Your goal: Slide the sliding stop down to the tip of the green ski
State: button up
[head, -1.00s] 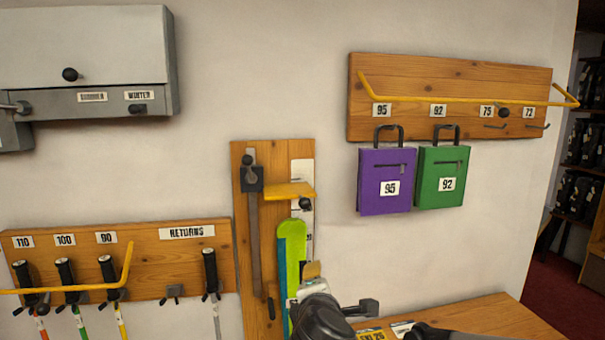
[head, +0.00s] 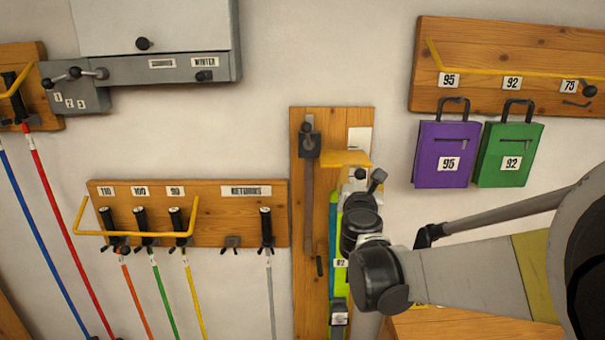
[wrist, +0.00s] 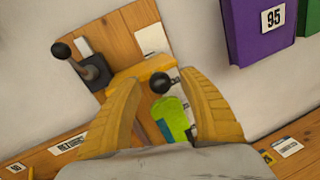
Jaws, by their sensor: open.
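The sliding stop (head: 345,158) is a yellow bar joined to a dark block on a vertical grey rail, near the top of a wooden board. It also shows in the wrist view (wrist: 140,72), with a black knob (wrist: 160,82) below its edge. The green ski (head: 334,212) stands upright below the stop, with a gap between its tip and the bar; my arm hides part of it. Its rounded tip shows in the wrist view (wrist: 172,118). My gripper (wrist: 160,79) is open, its tan fingers on either side of the knob in the picture; I cannot tell whether they touch it.
A purple bag (head: 446,155) and a green bag (head: 508,155) hang right of the board. A rack of poles (head: 235,215) with a yellow rail is at the left. A wooden bench top (head: 450,325) lies below my arm.

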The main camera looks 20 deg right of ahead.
jog(key=shift+w+d, duration=0.25)
jog(key=shift+w, duration=0.2)
jog(key=shift+c, duration=0.4)
grip_shut()
notch_tip(320, 180, down, 8)
jog(key=b, duration=0.6)
jog(key=shift+r, duration=0.2)
jog(key=shift+o, duration=0.4)
grip_release()
